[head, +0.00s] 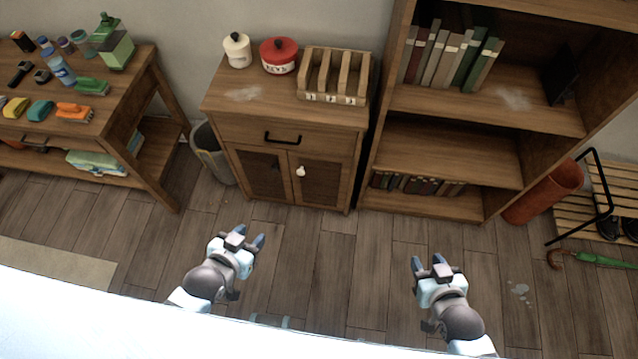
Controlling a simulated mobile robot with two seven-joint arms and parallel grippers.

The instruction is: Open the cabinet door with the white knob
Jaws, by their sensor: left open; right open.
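A small wooden cabinet (245,135) stands against the wall in the head view. It has a drawer with a black handle (282,138) and two doors below. The white knob (301,171) is on the right door (321,181), near the seam between the doors. Both doors look closed. My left gripper (249,241) is open and empty, above the floor in front of the cabinet and apart from it. My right gripper (428,262) is open and empty, further right, in front of the bookshelf and apart from it.
A wooden table (135,125) with several small items is at the left, with a grey bin (212,152) beside the cabinet. A bookshelf (440,206) stands close on the cabinet's right. Jars and a wooden rack (335,76) are on the cabinet top. The floor in front is clear.

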